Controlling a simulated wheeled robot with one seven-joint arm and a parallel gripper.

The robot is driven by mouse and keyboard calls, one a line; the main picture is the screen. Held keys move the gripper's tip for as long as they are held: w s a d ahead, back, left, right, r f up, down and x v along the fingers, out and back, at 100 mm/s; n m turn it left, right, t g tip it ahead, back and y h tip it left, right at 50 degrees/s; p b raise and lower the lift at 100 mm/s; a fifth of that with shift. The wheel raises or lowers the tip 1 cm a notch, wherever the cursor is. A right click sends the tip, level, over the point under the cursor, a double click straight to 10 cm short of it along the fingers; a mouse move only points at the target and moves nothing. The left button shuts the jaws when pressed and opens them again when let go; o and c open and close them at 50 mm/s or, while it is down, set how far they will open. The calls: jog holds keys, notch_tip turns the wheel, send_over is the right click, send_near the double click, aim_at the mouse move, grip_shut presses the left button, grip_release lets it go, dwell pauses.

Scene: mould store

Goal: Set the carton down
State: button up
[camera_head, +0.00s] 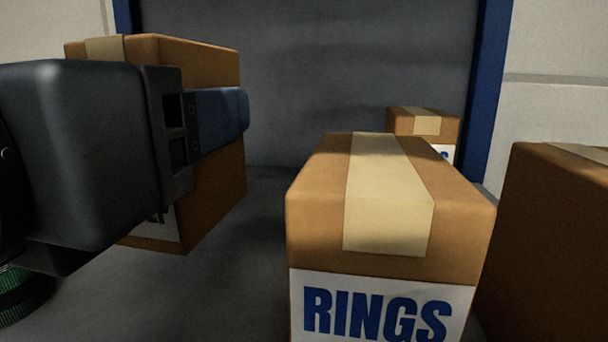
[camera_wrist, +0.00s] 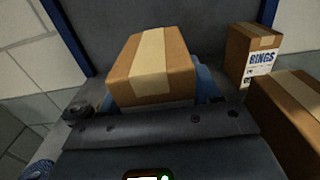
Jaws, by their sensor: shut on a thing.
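The held carton (camera_head: 216,190) is a brown box with pale tape over its top and a white label low on its front, at the left in the head view. My gripper (camera_head: 222,112) is shut on it, with one blue finger against its near side. The carton's label is mostly hidden by my gripper. In the wrist view the carton (camera_wrist: 150,75) sits between the blue fingers. It looks upright. I cannot tell whether its base touches the grey surface (camera_head: 262,290).
A carton marked RINGS (camera_head: 385,200) stands to the right, across a narrow gap. A smaller-looking carton (camera_head: 440,125) stands behind it, and another brown carton (camera_head: 550,240) is at the right edge. A grey back wall (camera_head: 320,70) with blue uprights (camera_head: 488,80) closes the far side.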

jog(key=shift+f, duration=2.25)
jog(key=shift+f, duration=0.1)
jog(key=shift+f, duration=0.1)
jog(key=o, duration=1.3)
jog(key=shift+c, duration=0.2)
jog(key=shift+r, duration=0.25)
jog(key=s, duration=0.4)
jog(key=s+a+b, duration=0.1)
jog(key=s, duration=0.7)
jog(key=shift+a+b, duration=0.3)
jog(key=shift+b, duration=0.05)
